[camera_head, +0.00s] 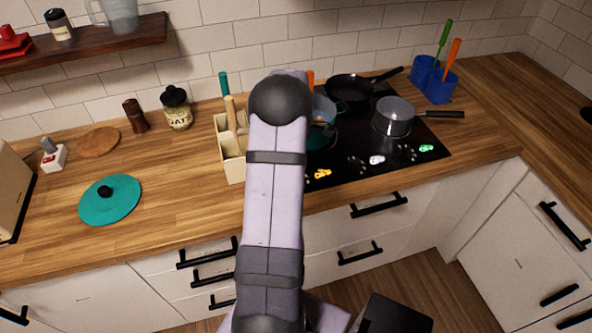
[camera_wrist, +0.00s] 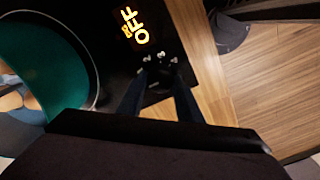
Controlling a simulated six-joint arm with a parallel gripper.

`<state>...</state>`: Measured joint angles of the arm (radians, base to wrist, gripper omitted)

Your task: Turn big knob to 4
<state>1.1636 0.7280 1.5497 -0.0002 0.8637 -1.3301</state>
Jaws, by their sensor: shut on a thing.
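The black cooktop (camera_head: 345,146) has coloured displays and dark knobs along its front edge. In the wrist view an orange display (camera_wrist: 133,25) reads OFF, with smaller text beside it that is hard to read. The same-coloured display shows in the head view (camera_head: 322,174). A dark knob (camera_wrist: 159,76) with small pale marks around it sits below this display. My gripper (camera_wrist: 160,88) is shut on this knob, a finger on either side. In the head view my arm hides the gripper and this knob. The knob's pointer cannot be made out.
A teal pan (camera_wrist: 35,65) stands close by on the cooktop. A black frying pan (camera_head: 350,90) and a grey saucepan (camera_head: 394,117) are farther back and right. A utensil holder (camera_head: 230,155) stands left of the cooktop. A teal lid (camera_head: 110,200) lies on the counter.

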